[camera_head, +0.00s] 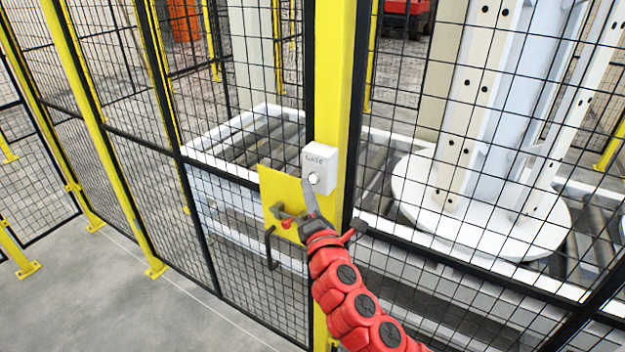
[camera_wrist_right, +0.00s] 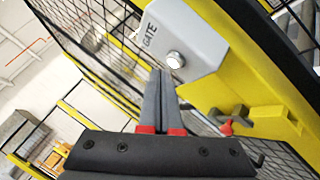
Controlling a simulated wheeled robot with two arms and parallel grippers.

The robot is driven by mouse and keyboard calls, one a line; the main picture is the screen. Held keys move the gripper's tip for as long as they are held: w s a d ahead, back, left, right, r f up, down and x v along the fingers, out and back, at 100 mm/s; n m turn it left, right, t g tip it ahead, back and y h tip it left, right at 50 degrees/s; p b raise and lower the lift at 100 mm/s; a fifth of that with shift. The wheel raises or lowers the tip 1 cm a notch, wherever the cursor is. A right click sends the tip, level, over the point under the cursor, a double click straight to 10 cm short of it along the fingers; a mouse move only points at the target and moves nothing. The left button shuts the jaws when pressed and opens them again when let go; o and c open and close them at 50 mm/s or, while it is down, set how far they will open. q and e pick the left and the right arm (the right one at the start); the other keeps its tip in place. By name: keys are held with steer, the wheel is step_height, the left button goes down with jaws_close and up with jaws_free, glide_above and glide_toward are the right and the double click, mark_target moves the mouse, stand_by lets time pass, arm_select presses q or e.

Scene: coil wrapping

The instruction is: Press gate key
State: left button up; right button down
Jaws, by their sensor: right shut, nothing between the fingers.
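The gate key is a round pale button (camera_head: 313,177) on a small white box marked GATE (camera_head: 322,158), fixed to a yellow post. In the right wrist view the button (camera_wrist_right: 175,60) sits on the grey-white box face (camera_wrist_right: 195,38). My right gripper (camera_head: 306,184) is shut and empty, its grey fingertips just below and beside the button. In the right wrist view the closed fingertips (camera_wrist_right: 160,74) end close to the button's lower left; I cannot tell whether they touch it. My left gripper is not in view.
A yellow latch plate (camera_head: 272,190) with a dark handle (camera_head: 270,248) is below left of the box. Black mesh fence panels with yellow posts (camera_head: 95,120) stand on both sides. Behind the mesh are a roller conveyor (camera_head: 262,135) and a white round turntable (camera_head: 480,205). The floor at left is clear.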

steer(key=shift+s, duration=0.1)
steer(key=s+a, duration=0.1)
steer(key=s, duration=0.1)
steer(key=s+a, duration=0.1)
steer(key=s, duration=0.1)
steer(key=shift+a+b, duration=0.4)
stand_by(0.5)
